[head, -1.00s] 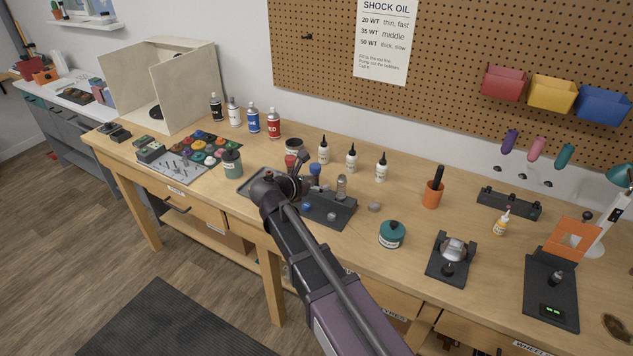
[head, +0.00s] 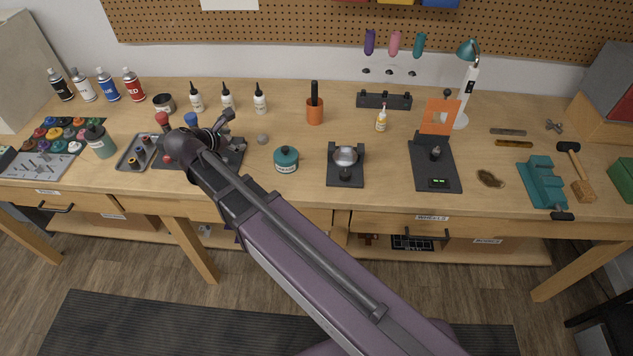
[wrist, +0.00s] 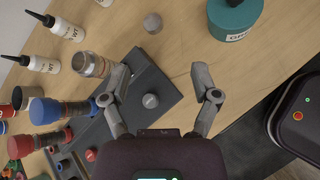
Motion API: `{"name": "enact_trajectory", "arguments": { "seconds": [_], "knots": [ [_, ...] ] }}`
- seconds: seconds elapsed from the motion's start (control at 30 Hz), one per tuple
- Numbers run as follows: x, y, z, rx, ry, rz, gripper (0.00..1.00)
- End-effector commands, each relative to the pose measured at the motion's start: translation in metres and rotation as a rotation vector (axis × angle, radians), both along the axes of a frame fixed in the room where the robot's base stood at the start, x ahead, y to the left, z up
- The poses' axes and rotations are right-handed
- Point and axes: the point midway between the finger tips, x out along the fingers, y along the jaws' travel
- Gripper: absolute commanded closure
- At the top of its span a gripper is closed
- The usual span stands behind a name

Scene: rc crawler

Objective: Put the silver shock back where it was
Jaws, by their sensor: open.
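The silver shock (wrist: 92,65) stands at one end of a dark shock stand (wrist: 168,82) in the wrist view, with a clear-grey body and tan bands. The blue-capped shock (wrist: 45,111) and the red-capped shock (wrist: 28,144) stand in a row with it. My gripper (wrist: 160,78) is open and empty above the stand. Its left finger is beside the silver shock; I cannot tell whether they touch. A grey round piece (wrist: 150,101) on the stand shows between the fingers. In the head view my gripper (head: 228,130) hides much of the stand (head: 210,160).
White oil bottles (head: 228,97) stand behind the stand. A small grey cap (wrist: 152,23) and a teal jar (head: 286,159) stand near it. A tray of small parts (head: 136,152) is to the left. An orange cup (head: 315,112) is further right.

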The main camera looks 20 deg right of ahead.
Motion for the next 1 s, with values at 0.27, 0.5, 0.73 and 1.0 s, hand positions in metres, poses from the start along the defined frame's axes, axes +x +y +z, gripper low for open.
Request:
{"name": "enact_trajectory", "arguments": {
  "seconds": [0.27,0.5,0.73,1.0],
  "knots": [
    [-0.038,-0.09,-0.037,0.403,-0.062,-0.462,0.21],
    [-0.075,-0.14,-0.058,0.676,-0.12,-0.866,0.21],
    [-0.115,-0.176,-0.072,0.898,-0.174,-1.294,0.21],
    [-0.149,-0.197,-0.077,1.057,-0.214,-1.703,0.21]
  ]
}}
